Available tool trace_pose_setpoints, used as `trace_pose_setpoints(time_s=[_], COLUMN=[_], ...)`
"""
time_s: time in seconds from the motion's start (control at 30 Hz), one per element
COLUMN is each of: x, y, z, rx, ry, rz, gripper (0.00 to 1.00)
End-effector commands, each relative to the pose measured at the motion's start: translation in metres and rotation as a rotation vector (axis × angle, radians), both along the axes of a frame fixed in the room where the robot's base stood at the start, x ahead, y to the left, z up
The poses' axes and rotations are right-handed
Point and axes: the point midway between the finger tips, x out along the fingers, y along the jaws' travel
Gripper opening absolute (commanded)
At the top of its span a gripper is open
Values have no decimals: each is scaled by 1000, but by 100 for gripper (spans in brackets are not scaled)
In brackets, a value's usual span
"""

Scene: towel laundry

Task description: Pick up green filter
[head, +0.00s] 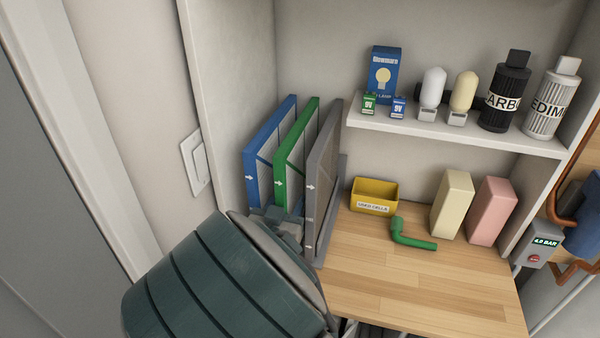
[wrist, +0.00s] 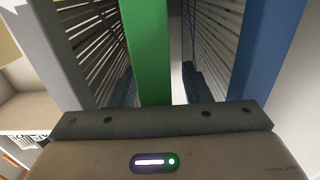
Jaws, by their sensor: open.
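The green filter (head: 297,142) stands upright between a blue filter (head: 268,150) and a grey filter (head: 325,170) at the left end of the wooden counter. In the wrist view the green filter (wrist: 146,50) fills the middle, with the grey one on the left and the blue one on the right. My gripper (head: 283,222) is at the front lower edge of the filters. It is open, with dark fingers in the gaps on either side of the green filter. Contact cannot be made out. My arm hides the filters' lower front in the head view.
A yellow bin (head: 374,208), a green elbow pipe (head: 410,240), a cream box (head: 452,203) and a pink box (head: 490,211) stand on the counter (head: 420,285). A shelf (head: 450,135) above holds bulbs, small batteries and cartridges. The cabinet's left wall is close beside the blue filter.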

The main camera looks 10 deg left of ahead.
Motion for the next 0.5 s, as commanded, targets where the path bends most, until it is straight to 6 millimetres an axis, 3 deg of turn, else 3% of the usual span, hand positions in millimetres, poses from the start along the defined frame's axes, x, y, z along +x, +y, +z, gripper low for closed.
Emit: trace_pose_setpoints(time_s=[0.3, 0.43, 0.5], x=[6, 5, 5], y=[0, 0, 0], z=[0, 0, 0], rx=[1, 1, 1], ry=[0, 0, 0], rz=[0, 0, 0], gripper=[41, 5, 0])
